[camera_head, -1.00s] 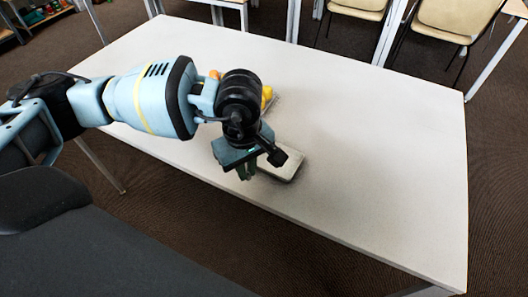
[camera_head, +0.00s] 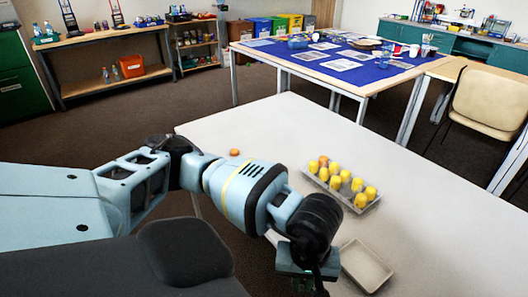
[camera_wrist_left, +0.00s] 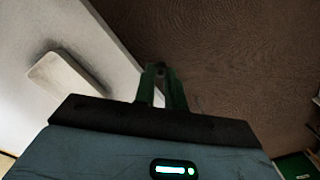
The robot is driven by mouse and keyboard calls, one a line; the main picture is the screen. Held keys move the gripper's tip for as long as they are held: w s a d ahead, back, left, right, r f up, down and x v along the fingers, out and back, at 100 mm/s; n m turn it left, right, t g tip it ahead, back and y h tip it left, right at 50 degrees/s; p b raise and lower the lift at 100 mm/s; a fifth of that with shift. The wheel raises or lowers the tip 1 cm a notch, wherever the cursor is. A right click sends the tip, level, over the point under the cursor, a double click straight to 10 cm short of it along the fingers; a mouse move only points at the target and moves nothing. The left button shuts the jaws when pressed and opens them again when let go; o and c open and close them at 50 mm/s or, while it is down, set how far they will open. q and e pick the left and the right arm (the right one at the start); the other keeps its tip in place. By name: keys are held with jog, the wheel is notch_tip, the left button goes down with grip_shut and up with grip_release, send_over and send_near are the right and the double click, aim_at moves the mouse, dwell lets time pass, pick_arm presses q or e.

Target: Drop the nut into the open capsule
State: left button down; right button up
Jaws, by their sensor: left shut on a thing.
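My left gripper (camera_head: 308,282) is low in the head view, just left of the shallow grey tray (camera_head: 366,266). In the left wrist view its green fingers (camera_wrist_left: 160,72) are closed around a small dark thing, likely the nut, mostly hidden between the tips. A clear carton (camera_head: 341,187) on the table holds several yellow capsules (camera_head: 346,176) and an orange one (camera_head: 323,161). A small orange piece (camera_head: 234,152) lies alone near the table's left edge. I cannot tell which capsule is open. My right gripper is out of view.
The pale table (camera_head: 440,240) is clear right of the carton. In the left wrist view the gripper hangs past the table edge, over the brown floor (camera_wrist_left: 235,50). A blue-topped table (camera_head: 330,65) and a chair (camera_head: 488,100) stand farther back.

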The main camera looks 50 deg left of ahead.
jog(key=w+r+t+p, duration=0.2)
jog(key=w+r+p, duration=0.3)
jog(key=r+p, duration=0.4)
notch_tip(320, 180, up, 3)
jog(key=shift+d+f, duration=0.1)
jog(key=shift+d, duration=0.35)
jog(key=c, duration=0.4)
pick_arm(q)
jog(key=s+r+m, duration=0.1)
jog(key=m, duration=0.2)
jog(key=s+r+m, duration=0.1)
jog(key=s+m, duration=0.1)
jog(key=s+r+m, duration=0.1)
jog(key=m, duration=0.2)
jog(key=shift+s+a+r+m, duration=0.1)
jog(key=shift+s+a+m, duration=0.2)
jog(key=shift+a, duration=0.1)
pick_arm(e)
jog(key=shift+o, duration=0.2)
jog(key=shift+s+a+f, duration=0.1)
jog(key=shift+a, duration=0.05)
